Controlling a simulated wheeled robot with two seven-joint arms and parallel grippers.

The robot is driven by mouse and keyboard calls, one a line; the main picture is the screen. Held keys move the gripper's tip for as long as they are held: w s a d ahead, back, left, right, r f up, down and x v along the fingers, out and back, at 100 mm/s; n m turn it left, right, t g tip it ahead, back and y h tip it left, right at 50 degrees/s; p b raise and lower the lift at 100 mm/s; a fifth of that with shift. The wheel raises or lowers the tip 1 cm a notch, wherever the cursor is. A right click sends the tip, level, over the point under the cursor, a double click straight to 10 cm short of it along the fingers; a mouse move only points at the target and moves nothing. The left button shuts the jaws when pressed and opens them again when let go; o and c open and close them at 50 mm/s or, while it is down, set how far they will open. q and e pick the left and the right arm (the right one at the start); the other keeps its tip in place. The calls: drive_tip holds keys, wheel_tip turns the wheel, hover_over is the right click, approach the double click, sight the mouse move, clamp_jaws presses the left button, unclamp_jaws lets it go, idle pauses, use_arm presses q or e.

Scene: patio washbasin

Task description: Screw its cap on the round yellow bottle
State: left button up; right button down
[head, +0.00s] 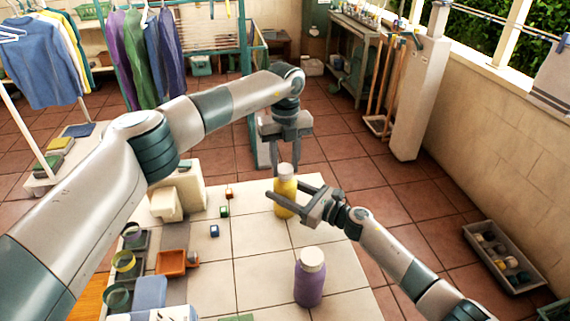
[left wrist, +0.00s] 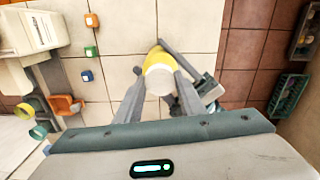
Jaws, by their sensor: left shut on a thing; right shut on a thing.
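The round yellow bottle (head: 284,198) stands upright on the tiled table, near its far right edge. Its white cap (head: 286,170) sits at the top of the bottle; I cannot tell whether it is threaded on. My left gripper (head: 287,168) points straight down from above and is shut on the cap. In the left wrist view the cap (left wrist: 159,82) shows between its fingers, with the yellow bottle (left wrist: 158,61) beneath. My right gripper (head: 284,187) reaches in from the right and is shut around the bottle's body, partly hiding it.
A purple bottle (head: 309,284) with a white cap stands nearer on the table. Small blue (head: 214,231), green (head: 225,211) and orange (head: 229,194) blocks lie to the left. An orange tray (head: 171,262) and several cups stand at the left. The table middle is clear.

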use_arm(q)
drive_tip(key=m, duration=0.6)
drive_tip(key=shift+c, duration=0.2)
drive_tip(key=m, duration=0.5)
drive_tip(key=shift+m, duration=0.4)
drive_tip(key=m, duration=0.5)
drive_tip(key=shift+m, duration=0.4)
drive_tip(key=m, duration=0.6)
drive_tip(key=shift+m, duration=0.4)
drive_tip(key=o, duration=1.3)
drive_tip(key=shift+f, duration=0.1)
drive_tip(key=shift+c, duration=0.2)
wheel_tip(320, 180, up, 12)
